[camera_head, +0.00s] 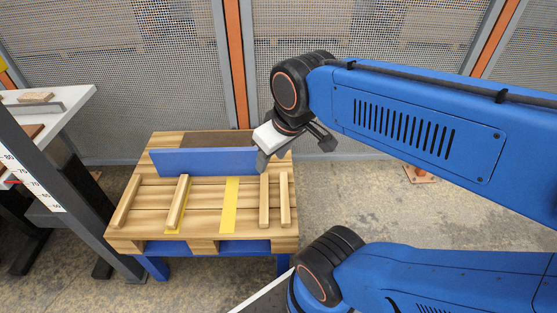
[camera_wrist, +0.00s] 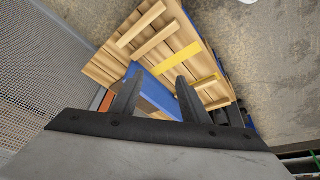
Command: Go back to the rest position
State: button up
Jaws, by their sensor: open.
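My gripper (camera_head: 263,158) is above the right part of the pallet table, near the right end of the blue back board. In the wrist view its two dark fingers (camera_wrist: 157,98) stand apart with nothing held between them. My blue arm reaches in from the right. The wooden pallet table (camera_head: 206,203) carries several loose light wooden boards: one at the left (camera_head: 127,201), one on a yellow strip (camera_head: 178,202), and two at the right (camera_head: 264,201) (camera_head: 284,197). A second yellow strip (camera_head: 230,205) is bare. The fingertips' exact height above the table cannot be told.
The blue upright board (camera_head: 203,162) stands along the table's back. A mesh fence (camera_head: 120,60) with orange posts (camera_head: 235,60) runs behind. A white-topped bench (camera_head: 75,105) and a dark post with a scale (camera_head: 60,190) are at the left. Open concrete floor (camera_head: 370,205) lies right of the table.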

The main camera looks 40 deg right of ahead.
jog(key=shift+s+d+f+m, duration=0.1)
jog(key=shift+s+d+m, duration=0.05)
jog(key=shift+s+m, duration=0.3)
jog(key=shift+s+d+f+m, duration=0.1)
jog(key=shift+s+d+m, duration=0.05)
jog(key=shift+s+m, duration=0.3)
